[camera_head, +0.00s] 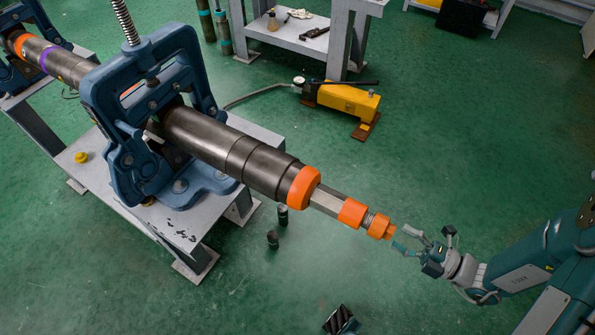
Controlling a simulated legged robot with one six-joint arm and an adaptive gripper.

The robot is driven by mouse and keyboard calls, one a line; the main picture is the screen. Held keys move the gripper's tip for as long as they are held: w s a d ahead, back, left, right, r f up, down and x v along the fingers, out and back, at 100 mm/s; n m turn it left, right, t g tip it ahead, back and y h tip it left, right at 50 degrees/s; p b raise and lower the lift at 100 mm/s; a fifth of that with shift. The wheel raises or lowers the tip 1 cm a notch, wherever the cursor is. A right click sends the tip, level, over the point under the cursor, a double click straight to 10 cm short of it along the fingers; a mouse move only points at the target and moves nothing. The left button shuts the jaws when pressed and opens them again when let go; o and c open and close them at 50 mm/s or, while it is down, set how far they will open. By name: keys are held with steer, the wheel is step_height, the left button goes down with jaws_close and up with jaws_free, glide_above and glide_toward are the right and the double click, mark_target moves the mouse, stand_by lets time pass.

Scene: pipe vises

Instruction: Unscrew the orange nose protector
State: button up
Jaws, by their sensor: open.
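A long dark steel pipe (240,158) lies clamped in a blue pipe vise (150,110) and points to the lower right. It carries an orange collar (304,186), then a bare metal section (328,201) and a second orange ring (353,212). The orange nose protector (381,227) sits at the very tip, past a short threaded part. My gripper (402,240) is just right of the tip, with its fingers apart and pointing at the nose protector. It looks empty. I cannot tell whether a finger touches the nose protector.
A grey vise table (185,232) stands under the pipe at left. A yellow hydraulic pump (347,100) sits on the green floor behind the pipe. A grey workbench (300,36) with tools is at the back. Small dark cylinders (283,214) stand below the pipe.

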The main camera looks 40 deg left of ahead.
steer(key=shift+m, duration=0.5)
steer(key=shift+s+a, duration=0.25)
steer(key=shift+a, duration=0.9)
